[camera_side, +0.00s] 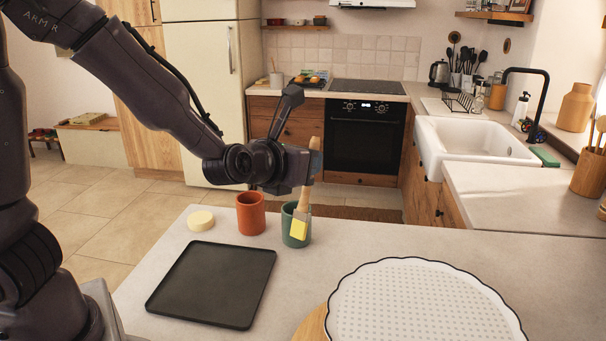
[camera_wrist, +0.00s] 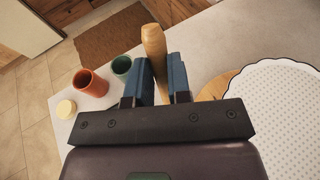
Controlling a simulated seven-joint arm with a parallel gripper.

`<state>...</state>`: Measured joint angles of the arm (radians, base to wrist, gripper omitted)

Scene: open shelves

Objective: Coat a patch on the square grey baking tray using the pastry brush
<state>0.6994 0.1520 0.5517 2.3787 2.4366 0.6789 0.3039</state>
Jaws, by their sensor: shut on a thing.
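The square dark grey baking tray (camera_side: 213,284) lies flat on the near counter in the side view, below and left of my gripper. My gripper (camera_side: 308,166) is shut on the wooden handle of the pastry brush (camera_side: 304,208). The brush hangs upright with its yellow bristles down, in front of the green cup (camera_side: 288,222); I cannot tell whether they touch. In the wrist view, the brush handle (camera_wrist: 153,48) stands between the two blue fingers of my gripper (camera_wrist: 160,80). The tray is out of the wrist view.
An orange cup (camera_side: 251,214) and a pale round block (camera_side: 200,221) stand behind the tray. A white scalloped tray (camera_side: 420,305) on a wooden board (camera_side: 313,325) fills the front right. The counter between the two trays is clear.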

